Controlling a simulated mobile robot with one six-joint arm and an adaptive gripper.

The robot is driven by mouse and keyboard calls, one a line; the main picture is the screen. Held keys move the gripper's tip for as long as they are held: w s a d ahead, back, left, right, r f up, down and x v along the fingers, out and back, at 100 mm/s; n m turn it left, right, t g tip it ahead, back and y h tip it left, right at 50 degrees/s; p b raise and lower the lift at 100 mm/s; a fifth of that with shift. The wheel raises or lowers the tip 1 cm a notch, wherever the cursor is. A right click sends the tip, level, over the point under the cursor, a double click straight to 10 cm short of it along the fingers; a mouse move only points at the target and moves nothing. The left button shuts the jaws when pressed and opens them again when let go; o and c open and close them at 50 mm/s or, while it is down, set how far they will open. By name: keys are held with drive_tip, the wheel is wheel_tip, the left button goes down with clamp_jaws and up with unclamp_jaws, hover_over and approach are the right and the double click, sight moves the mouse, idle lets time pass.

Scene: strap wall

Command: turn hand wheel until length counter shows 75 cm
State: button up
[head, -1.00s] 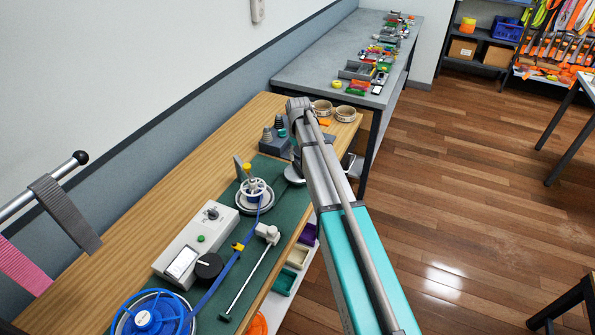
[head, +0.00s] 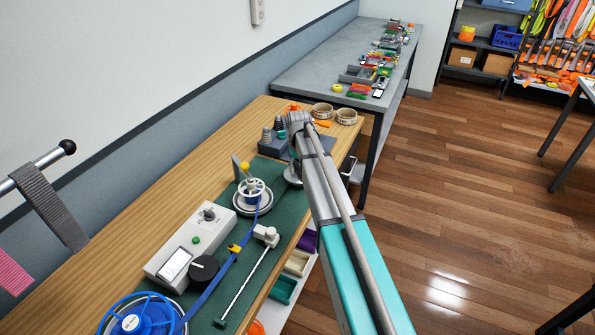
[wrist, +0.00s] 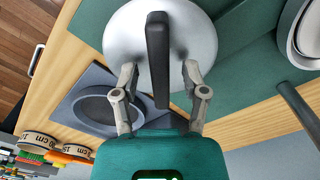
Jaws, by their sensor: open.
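A small white wheel with a yellow knob (head: 252,187) stands in a round dish on the green mat, with a blue strap running to it. A light grey box (head: 186,246) has a white display window (head: 175,265), too small to read. My gripper, hidden in the head view behind my arm, shows in the wrist view (wrist: 160,82). It is open, with its fingers on either side of a black bar (wrist: 157,55) across a silver disc (wrist: 186,30). I cannot tell whether it touches the bar. The disc's edge shows beside my arm (head: 291,174).
A blue reel (head: 143,318) is at the near left, and a black knob (head: 204,268) is beside the box. A thin metal rod (head: 243,285) lies to its right. Two tape rolls (head: 334,113) are at the bench's far end.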

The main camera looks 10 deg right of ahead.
drive_tip(key=shift+f, duration=0.15)
clamp_jaws()
drive_tip(key=shift+a, duration=0.2)
drive_tip(key=shift+d, duration=0.15)
idle(0.3)
drive_tip(key=shift+m, duration=0.4)
